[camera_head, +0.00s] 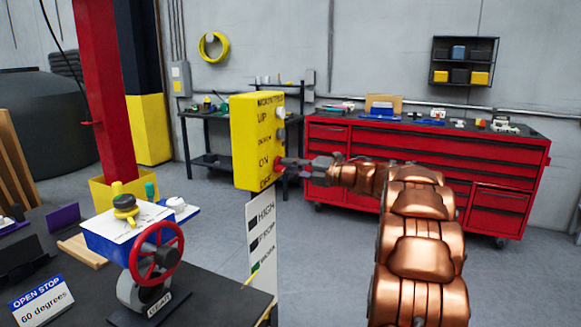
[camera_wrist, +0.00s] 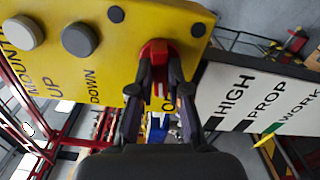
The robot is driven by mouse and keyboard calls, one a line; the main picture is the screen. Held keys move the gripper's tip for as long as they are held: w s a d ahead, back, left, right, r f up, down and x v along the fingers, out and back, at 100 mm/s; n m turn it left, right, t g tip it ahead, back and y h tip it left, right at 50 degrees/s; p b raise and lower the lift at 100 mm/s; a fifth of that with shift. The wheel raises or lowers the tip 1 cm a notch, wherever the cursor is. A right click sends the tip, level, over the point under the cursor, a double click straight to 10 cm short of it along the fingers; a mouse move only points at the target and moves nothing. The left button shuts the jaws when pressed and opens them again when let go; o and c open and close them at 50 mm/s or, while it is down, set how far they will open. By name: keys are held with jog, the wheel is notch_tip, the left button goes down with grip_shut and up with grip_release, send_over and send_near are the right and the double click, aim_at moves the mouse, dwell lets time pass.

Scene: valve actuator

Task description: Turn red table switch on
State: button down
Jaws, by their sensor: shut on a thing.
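A yellow control box (camera_head: 256,140) stands upright above the near table, with labels including UP, DOWN and ON. Its red switch (camera_wrist: 155,47) is a red knob low on the box's face, and a bit of red shows at my fingertips in the head view. My gripper (camera_wrist: 160,70) is shut on the red switch, one finger on each side of it. In the head view my gripper (camera_head: 291,166) reaches the box from the right. The fingers partly hide the switch and the label beside it, so I cannot tell its exact turn.
A light grey knob (camera_wrist: 24,34) and a dark grey knob (camera_wrist: 80,40) sit on the same face. A white HIGH/PROP/WORK sign (camera_head: 261,235) hangs below the box. A red valve wheel (camera_head: 157,253) stands on the table. A red tool cabinet (camera_head: 430,160) is behind.

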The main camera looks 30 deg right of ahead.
jog(key=shift+r+m+p, duration=0.1)
jog(key=shift+m+p, duration=4.5)
jog(key=shift+m, duration=0.6)
jog(key=c, duration=1.1)
grip_release()
jog(key=shift+d, duration=0.15)
jog(key=v, duration=1.2)
